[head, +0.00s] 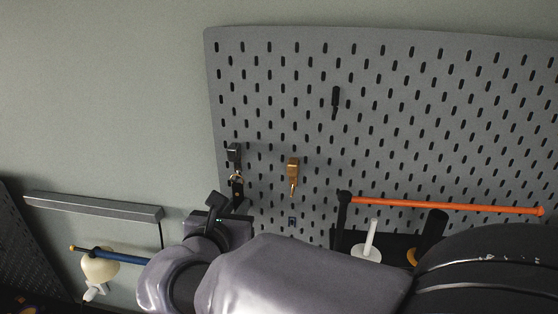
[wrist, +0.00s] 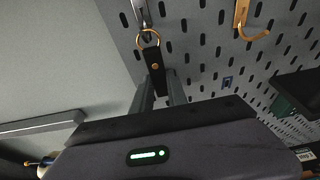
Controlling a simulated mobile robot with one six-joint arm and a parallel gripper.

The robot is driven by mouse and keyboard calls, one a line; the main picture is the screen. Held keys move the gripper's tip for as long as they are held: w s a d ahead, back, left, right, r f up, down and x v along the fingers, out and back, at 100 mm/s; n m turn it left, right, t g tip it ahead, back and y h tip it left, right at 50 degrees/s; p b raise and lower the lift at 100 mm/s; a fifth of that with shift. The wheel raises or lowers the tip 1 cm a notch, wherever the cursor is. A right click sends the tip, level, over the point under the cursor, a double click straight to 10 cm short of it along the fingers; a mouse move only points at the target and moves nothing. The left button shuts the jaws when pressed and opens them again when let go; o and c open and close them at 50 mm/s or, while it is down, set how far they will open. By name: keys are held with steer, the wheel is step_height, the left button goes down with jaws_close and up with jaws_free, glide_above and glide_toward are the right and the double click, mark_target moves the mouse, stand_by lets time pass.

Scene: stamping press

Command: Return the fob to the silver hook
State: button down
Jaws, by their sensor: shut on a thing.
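The fob is a black strap with a brass stud and a gold ring. It shows in the wrist view (wrist: 154,66) and the head view (head: 238,190), hanging below the silver hook. The silver hook (wrist: 143,16) is on the left part of the pegboard and looks dark grey in the head view (head: 234,153). The ring (wrist: 148,39) is at the hook's lower end; I cannot tell whether it is around the hook or only in front of it. My gripper (wrist: 160,88) is shut on the strap's lower part, and its fingers hide the strap's end.
A brass hook (head: 292,170) is to the right, and a black hook (head: 335,99) higher up, on the grey pegboard (head: 400,120). An orange-handled tool (head: 440,205) and a white peg (head: 370,240) are at lower right. A grey rail (head: 95,206) is at left.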

steer(key=shift+f+b, duration=0.35)
steer(key=shift+b, duration=0.05)
steer(key=c, duration=1.2)
jaws_free()
steer(key=shift+c, duration=0.2)
steer(key=p+v, duration=0.2)
steer(key=v, duration=0.6)
